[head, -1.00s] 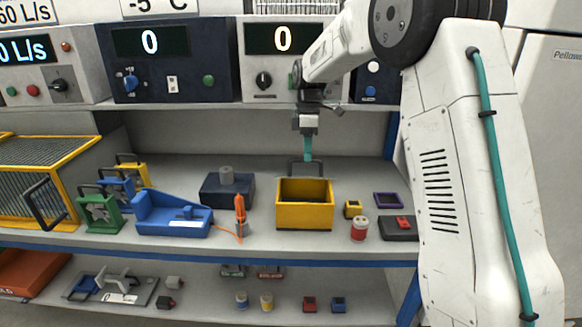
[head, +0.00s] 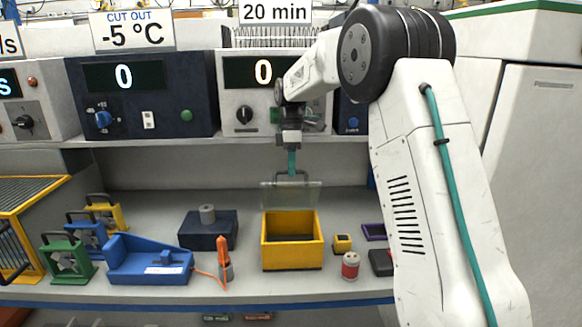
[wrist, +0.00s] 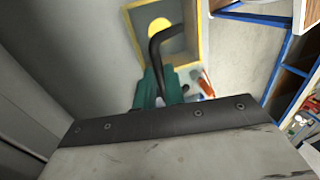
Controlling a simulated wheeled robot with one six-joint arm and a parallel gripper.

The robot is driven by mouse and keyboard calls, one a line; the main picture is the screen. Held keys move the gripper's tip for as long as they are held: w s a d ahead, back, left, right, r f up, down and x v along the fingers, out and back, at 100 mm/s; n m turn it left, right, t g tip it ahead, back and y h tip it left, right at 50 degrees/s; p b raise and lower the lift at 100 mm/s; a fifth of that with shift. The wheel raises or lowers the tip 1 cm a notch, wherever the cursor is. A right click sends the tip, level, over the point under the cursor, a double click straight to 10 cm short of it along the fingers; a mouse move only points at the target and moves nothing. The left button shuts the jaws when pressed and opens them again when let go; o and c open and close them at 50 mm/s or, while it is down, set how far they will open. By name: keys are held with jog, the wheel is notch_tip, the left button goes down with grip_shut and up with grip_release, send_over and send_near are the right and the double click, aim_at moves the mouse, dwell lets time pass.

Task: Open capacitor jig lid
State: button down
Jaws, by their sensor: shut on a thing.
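The capacitor jig is an open-topped yellow box (head: 292,258) on the bench, dark inside. Its clear lid (head: 291,196) stands raised at the rear edge of the box, close to upright. My gripper (head: 292,168), with teal fingers, is shut on the dark lid handle (head: 306,177) above and behind the box. In the wrist view, the teal fingers (wrist: 158,88) are around the dark bent handle (wrist: 166,40). The yellow box rim (wrist: 199,40) shows beyond it, with a round yellow thing (wrist: 158,25) in view there.
Left of the box stand a dark blue block (head: 208,234), an orange-handled tool (head: 223,257) and a blue fixture (head: 146,262). A small yellow block (head: 342,243) and a red can (head: 350,266) are close on the right. The instrument shelf (head: 200,142) overhangs the bench behind.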

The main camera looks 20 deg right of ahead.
jog(key=shift+f, duration=0.3)
jog(key=c, duration=1.5)
grip_release()
jog(key=shift+w, duration=0.15)
jog(key=r, duration=0.3)
jog(key=shift+s+r, duration=0.4)
jog(key=s+a+r, duration=0.1)
jog(key=s+a, duration=0.1)
jog(key=s, duration=1.3)
jog(key=shift+r, duration=0.15)
jog(key=shift+s, duration=0.1)
